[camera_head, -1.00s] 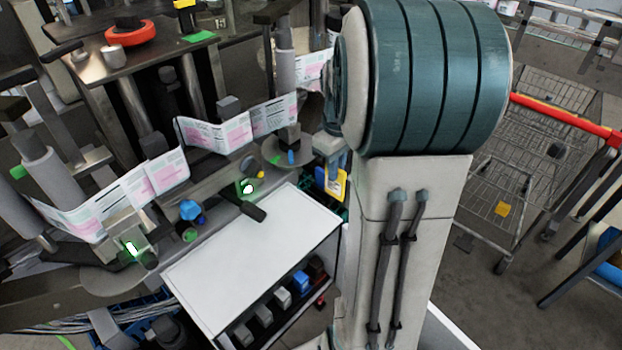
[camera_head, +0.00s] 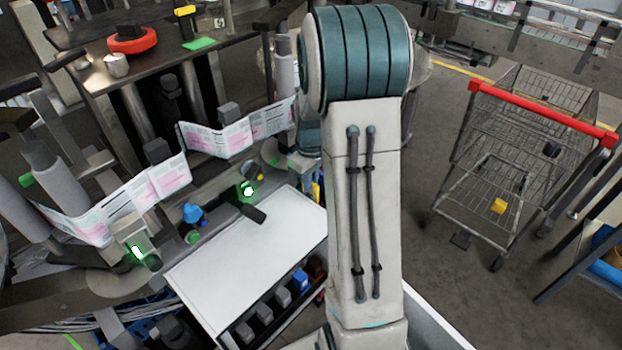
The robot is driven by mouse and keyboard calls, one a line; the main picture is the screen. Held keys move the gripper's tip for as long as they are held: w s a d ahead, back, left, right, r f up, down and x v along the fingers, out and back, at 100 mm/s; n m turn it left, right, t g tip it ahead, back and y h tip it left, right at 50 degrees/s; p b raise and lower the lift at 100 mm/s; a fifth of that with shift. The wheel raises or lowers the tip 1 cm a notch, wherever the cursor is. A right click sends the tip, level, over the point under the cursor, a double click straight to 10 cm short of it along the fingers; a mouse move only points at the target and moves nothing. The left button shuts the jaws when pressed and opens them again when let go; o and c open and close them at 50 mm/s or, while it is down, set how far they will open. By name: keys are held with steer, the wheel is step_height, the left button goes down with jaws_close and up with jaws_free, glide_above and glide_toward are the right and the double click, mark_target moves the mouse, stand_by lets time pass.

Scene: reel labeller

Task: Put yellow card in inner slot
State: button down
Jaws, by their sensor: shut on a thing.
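My arm stands upright across the middle of the view, and my gripper is hidden behind it. A narrow yellow strip (camera_head: 317,188) with blue beside it shows at the arm's left edge, just past the white cabinet top. I cannot tell whether this strip is the yellow card. Any card in the gripper is hidden, and the inner slot cannot be made out.
A wire shopping cart (camera_head: 510,165) with a red handle stands at right.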

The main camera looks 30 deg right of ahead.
steer(key=shift+f, duration=0.2)
steer(key=c, duration=1.5)
jaws_free()
step_height(320, 180, up, 11)
steer(key=b, duration=0.1)
steer(key=shift+s+a+r+m+t, duration=0.6)
steer(key=shift+s+a, duration=1.7)
steer(key=shift+s, duration=0.9)
steer(key=shift+s+a+r+m+t, duration=0.7)
steer(key=shift+s+a, duration=1.55)
steer(key=shift+s, duration=0.95)
steer(key=shift+s+a+r+m+t, duration=0.45)
steer(key=shift+s+a+m, duration=0.25)
steer(key=shift+s+a, duration=2.05)
steer(key=shift+s+d, duration=0.45)
